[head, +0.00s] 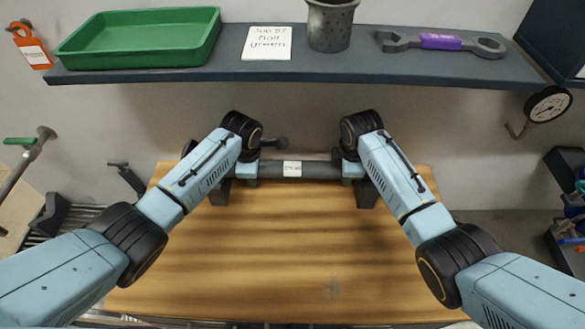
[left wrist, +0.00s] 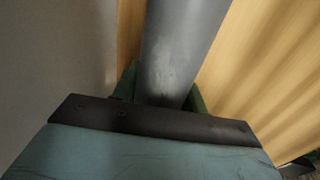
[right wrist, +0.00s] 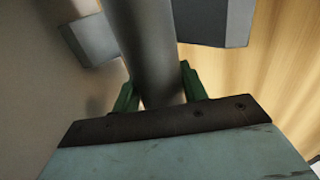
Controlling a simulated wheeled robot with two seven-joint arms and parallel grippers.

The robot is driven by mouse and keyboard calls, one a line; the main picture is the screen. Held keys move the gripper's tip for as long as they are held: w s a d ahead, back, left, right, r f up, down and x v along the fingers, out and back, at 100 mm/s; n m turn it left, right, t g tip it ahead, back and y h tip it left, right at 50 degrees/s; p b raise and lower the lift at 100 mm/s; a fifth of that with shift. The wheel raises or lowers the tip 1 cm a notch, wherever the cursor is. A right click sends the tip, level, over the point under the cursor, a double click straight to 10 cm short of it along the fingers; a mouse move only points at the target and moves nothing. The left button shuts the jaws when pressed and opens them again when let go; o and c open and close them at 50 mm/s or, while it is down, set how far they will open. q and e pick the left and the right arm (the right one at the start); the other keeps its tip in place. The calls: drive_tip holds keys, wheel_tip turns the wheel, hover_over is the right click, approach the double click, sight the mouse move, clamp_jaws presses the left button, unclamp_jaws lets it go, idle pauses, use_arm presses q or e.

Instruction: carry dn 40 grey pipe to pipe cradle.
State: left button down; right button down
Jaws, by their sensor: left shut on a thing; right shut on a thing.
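The grey pipe (head: 320,170) lies crosswise at the far side of the wooden table, with a white label on its middle. My left gripper (head: 246,172) is shut on its left part; green fingers flank the pipe (left wrist: 182,45) in the left wrist view. My right gripper (head: 352,172) is shut on its right part. Dark blocks of the pipe cradle show at the left (head: 219,193) and right (head: 366,193) ends. In the right wrist view, the pipe (right wrist: 140,40) runs between two grey cradle parts (right wrist: 212,22). I cannot tell whether it rests on them.
The table top (head: 290,255) is clear in front of the pipe. A dark knobbed rod (head: 275,143) is behind it. A shelf (head: 300,70) above holds a green tray (head: 140,38), a grey cup (head: 330,25) and a wrench (head: 440,42). A gauge (head: 548,104) hangs at right.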

use_arm(q)
drive_tip(key=shift+r, duration=0.1)
use_arm(e)
drive_tip(key=shift+r, duration=0.1)
